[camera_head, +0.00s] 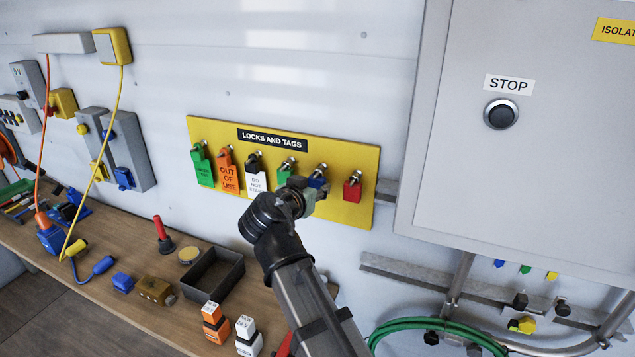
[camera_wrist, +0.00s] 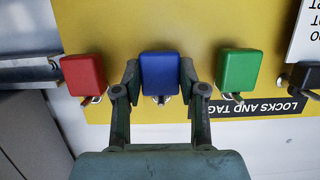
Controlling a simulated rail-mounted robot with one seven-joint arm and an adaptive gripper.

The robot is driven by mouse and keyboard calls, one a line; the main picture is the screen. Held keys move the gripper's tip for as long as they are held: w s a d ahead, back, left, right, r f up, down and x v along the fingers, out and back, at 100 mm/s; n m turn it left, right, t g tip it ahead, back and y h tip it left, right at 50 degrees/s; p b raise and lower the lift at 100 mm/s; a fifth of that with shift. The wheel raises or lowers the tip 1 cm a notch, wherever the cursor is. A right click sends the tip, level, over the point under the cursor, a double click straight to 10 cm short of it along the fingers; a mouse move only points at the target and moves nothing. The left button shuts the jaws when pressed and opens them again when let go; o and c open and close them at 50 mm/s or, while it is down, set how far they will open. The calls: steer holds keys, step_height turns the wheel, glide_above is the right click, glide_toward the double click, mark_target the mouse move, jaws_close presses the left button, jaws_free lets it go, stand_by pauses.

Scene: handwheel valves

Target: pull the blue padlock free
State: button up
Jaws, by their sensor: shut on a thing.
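The blue padlock (camera_wrist: 160,73) hangs on the yellow locks and tags board, between a red padlock (camera_wrist: 84,75) and a green padlock (camera_wrist: 238,70). In the head view the blue padlock (camera_head: 317,182) shows only partly behind my gripper (camera_head: 303,193). In the wrist view my gripper (camera_wrist: 160,80) has one finger on each side of the blue padlock and is shut on it. The padlock's shackle is at its peg, and I cannot tell whether it is clear of it. The red padlock (camera_head: 352,189) hangs apart to the right in the head view.
The yellow board (camera_head: 365,155) also holds green, orange and white tags at its left. A grey cabinet (camera_head: 430,130) with a STOP button (camera_head: 501,114) stands to the right. Below, a wooden bench (camera_head: 130,290) carries a dark tray (camera_head: 212,280) and several small items.

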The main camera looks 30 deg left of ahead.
steer(key=s+d+b, duration=0.2)
steer(key=s, duration=0.8)
steer(key=shift+b, duration=0.35)
stand_by(0.6)
steer(key=shift+s, duration=0.1)
